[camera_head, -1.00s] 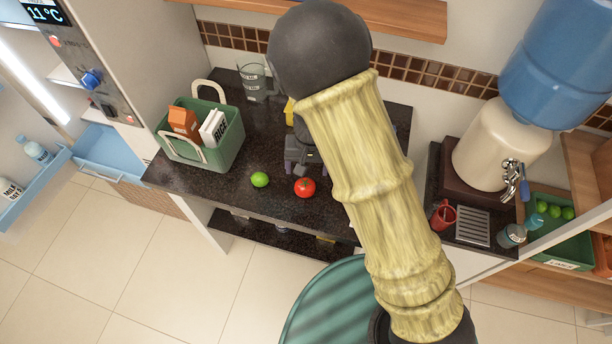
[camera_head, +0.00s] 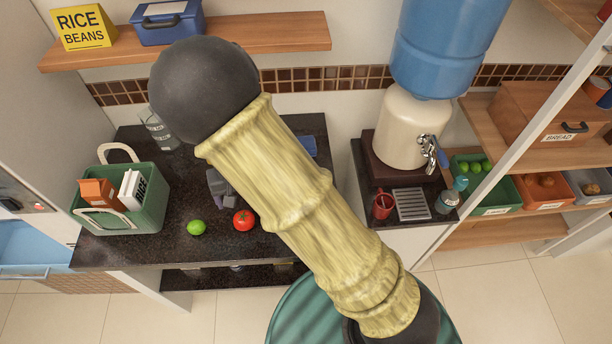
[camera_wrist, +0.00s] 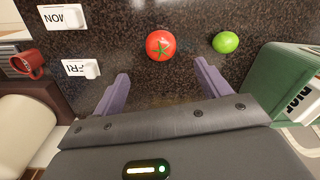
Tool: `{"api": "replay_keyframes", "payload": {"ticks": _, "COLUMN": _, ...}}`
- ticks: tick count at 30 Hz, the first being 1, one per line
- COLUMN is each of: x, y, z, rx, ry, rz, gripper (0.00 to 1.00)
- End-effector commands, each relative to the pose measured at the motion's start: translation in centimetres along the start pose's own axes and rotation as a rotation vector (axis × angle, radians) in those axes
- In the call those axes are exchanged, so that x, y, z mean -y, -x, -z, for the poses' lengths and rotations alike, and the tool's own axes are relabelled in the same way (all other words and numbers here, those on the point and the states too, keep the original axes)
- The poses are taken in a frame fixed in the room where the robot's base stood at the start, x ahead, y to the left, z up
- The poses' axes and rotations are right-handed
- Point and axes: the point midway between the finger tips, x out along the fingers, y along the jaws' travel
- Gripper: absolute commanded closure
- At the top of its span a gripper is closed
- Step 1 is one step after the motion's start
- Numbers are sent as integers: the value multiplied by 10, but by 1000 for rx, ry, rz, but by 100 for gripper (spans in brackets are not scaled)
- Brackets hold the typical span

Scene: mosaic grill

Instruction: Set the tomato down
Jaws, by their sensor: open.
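The red tomato (camera_head: 243,220) rests on the dark speckled counter (camera_head: 150,250), near its front edge. A green lime (camera_head: 196,228) lies apart from it on its left. My gripper (camera_head: 220,187) is partly hidden behind my arm, just behind the tomato. In the wrist view my gripper (camera_wrist: 162,75) is open and empty, its two purple fingers spread. There the tomato (camera_wrist: 160,45) sits just beyond the gap between the fingertips, apart from both, and the lime (camera_wrist: 225,42) lies to its right.
A green basket (camera_head: 150,208) with cartons stands at the counter's left. A red mug (camera_head: 382,205) and a water dispenser (camera_head: 400,130) stand to the right.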

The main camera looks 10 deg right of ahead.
Motion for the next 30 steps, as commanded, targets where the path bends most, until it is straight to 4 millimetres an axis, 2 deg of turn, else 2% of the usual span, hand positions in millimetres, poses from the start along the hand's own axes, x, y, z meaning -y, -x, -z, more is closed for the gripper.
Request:
{"api": "replay_keyframes", "payload": {"ticks": 5, "x": -24, "y": 16, "z": -1, "rx": -8, "ry": -32, "rz": 11, "gripper": 24}}
{"api": "replay_keyframes", "payload": {"ticks": 11, "x": -88, "y": 56, "z": -16, "rx": -45, "ry": -94, "rz": 28, "gripper": 24}}
{"api": "replay_keyframes", "payload": {"ticks": 15, "x": -133, "y": 84, "z": -36, "rx": -89, "ry": -129, "rz": 26, "gripper": 24}}
{"api": "replay_keyframes", "payload": {"ticks": 21, "x": -187, "y": 118, "z": -74, "rx": -168, "ry": -160, "rz": -9, "gripper": 24}}
{"api": "replay_keyframes", "payload": {"ticks": 25, "x": -213, "y": 132, "z": -99, "rx": -213, "ry": -174, "rz": -47, "gripper": 24}}
{"api": "replay_keyframes", "payload": {"ticks": 30, "x": -225, "y": 139, "z": -113, "rx": -236, "ry": -176, "rz": -74, "gripper": 24}}
